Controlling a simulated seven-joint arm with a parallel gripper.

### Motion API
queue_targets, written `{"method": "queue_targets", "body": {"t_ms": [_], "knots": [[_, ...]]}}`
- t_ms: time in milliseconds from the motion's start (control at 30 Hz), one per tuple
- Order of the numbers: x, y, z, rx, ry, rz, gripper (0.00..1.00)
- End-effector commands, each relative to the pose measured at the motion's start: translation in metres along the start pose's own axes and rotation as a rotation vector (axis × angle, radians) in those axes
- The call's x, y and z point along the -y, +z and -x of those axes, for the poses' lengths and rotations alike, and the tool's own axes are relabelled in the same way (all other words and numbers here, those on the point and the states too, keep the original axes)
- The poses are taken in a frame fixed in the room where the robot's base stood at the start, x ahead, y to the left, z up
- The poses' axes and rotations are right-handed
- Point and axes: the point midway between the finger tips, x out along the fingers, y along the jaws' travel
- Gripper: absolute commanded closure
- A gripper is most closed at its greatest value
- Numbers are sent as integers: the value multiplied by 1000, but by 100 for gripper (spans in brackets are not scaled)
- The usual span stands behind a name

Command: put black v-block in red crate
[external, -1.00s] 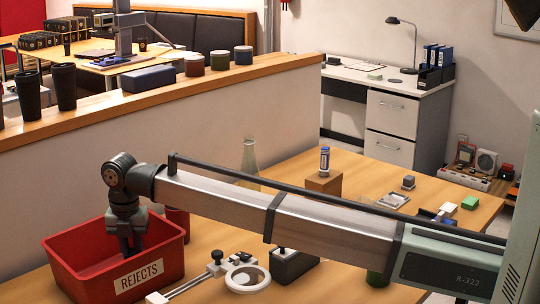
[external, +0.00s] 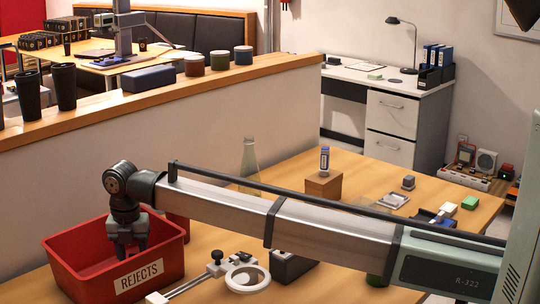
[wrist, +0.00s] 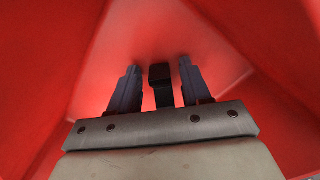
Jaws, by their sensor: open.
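The red crate (external: 160,273), labelled REJECTS, stands at the front left of the table in the external view. My gripper (external: 128,250) points down inside it, its tips partly hidden behind the near wall. In the wrist view my gripper (wrist: 160,85) is open, with a finger on each side. A small black block (wrist: 160,75), which looks like the black v-block, shows between the fingers, with a gap on both sides. It is inside the crate's red walls. Whether it rests on the crate floor is hard to tell.
A white ring-shaped magnifier (external: 246,279) on a stand and a dark box (external: 293,267) sit right of the crate. A glass bottle (external: 249,158) and a wooden block (external: 323,185) stand behind my arm. Small items lie at the table's right.

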Motion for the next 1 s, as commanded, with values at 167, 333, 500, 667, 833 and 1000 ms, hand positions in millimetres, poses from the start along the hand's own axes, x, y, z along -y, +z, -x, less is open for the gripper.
{"method": "queue_targets", "body": {"t_ms": [167, 333, 500, 667, 833, 1000], "knots": [[0, 0, 8, 0, 0, 0, 52], [-1, 0, 33, 1, 2, 0, 52], [-1, 0, 66, 1, 2, 0, 52], [-1, 0, 93, 1, 2, 0, 52], [-1, 0, 113, 0, 1, 0, 52], [0, 0, 121, 0, 0, 0, 52]]}}
